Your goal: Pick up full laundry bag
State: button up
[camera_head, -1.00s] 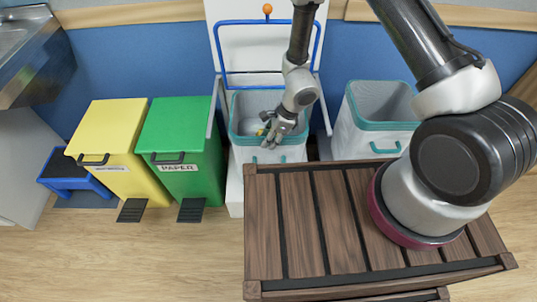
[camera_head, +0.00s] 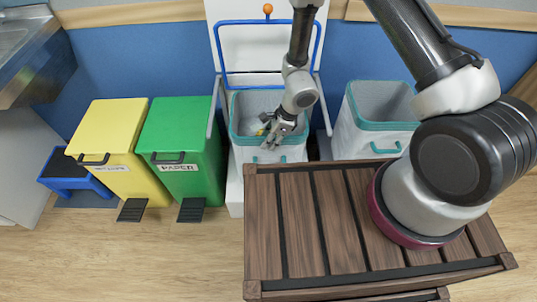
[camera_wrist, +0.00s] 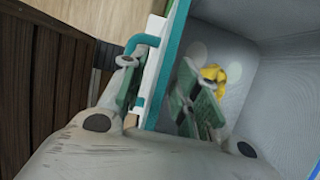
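The laundry bag (camera_head: 242,142) is pale grey with a teal rim and stands upright in a white stand. Its wall and teal rim cross the middle of the wrist view (camera_wrist: 166,62), with a teal handle (camera_wrist: 140,44) on the outside. Something yellow lies inside (camera_wrist: 212,73); it is partly hidden by a finger. My gripper (camera_head: 270,137) is at the bag's front rim, pointing down. In the wrist view my gripper (camera_wrist: 163,95) is open, one finger outside the wall and the other inside the bag. I cannot tell whether either finger touches the wall.
A second, similar bag (camera_head: 362,135) stands to the right and looks empty. Green (camera_head: 182,125) and yellow (camera_head: 115,125) bins stand to the left. A blue rail (camera_head: 220,50) rises behind the bag. A brown slatted deck (camera_head: 300,225) lies in front. Floor at lower left is clear.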

grip_shut()
jog(key=shift+r, duration=0.15)
